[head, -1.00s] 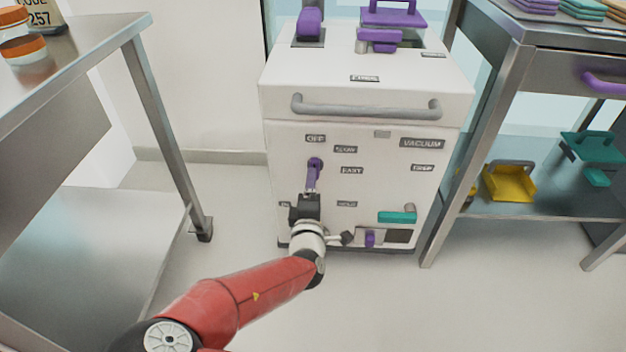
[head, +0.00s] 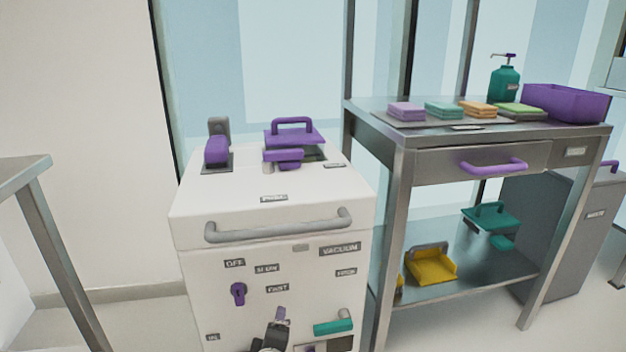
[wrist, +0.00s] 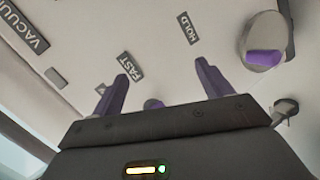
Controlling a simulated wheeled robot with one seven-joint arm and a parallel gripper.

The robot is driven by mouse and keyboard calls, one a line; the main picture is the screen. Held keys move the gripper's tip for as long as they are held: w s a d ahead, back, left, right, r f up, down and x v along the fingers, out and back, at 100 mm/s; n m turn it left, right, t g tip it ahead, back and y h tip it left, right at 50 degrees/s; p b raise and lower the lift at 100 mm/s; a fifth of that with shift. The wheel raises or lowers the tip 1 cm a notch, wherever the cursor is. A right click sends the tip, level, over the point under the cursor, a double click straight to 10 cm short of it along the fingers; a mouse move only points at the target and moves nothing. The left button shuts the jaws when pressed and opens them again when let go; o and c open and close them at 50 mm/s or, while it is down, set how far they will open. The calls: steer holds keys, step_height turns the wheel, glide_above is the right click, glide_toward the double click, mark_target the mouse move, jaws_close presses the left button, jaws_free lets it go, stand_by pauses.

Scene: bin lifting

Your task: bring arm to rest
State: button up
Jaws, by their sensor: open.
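The white cabinet (head: 210,275) has a purple knob (head: 238,293) on its front, amid labels reading OFF, SLOW, FAST and VACUUM. My gripper (head: 281,313) is low in the head view, in front of the panel, below and right of the knob and apart from it. In the wrist view the two purple fingers of my gripper (wrist: 163,75) are spread with nothing held between them. The FAST and HOLD labels show beyond the fingertips. Most of my arm is below the head picture's edge.
A grey bar handle (head: 280,228) and a teal handle (head: 333,327) stick out from the cabinet front. A steel table (head: 400,170) with a purple-handled drawer stands close on the right. Another steel table (head: 25,170) is at the left, with a floor gap between.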

steer(key=d+f+m+g, duration=0.1)
steer(key=d+m+g, duration=0.3)
steer(key=d+m, duration=0.1)
steer(key=s+d+r+m+g, duration=0.4)
steer(key=s+d+r+m, duration=0.6)
steer(key=s+d+r, duration=1)
steer(key=s+r, duration=0.1)
steer(key=s, duration=0.2)
steer(key=shift+d+r+h+p, duration=0.15)
steer(key=shift+r+h+p, duration=0.15)
steer(key=shift+h, duration=0.1)
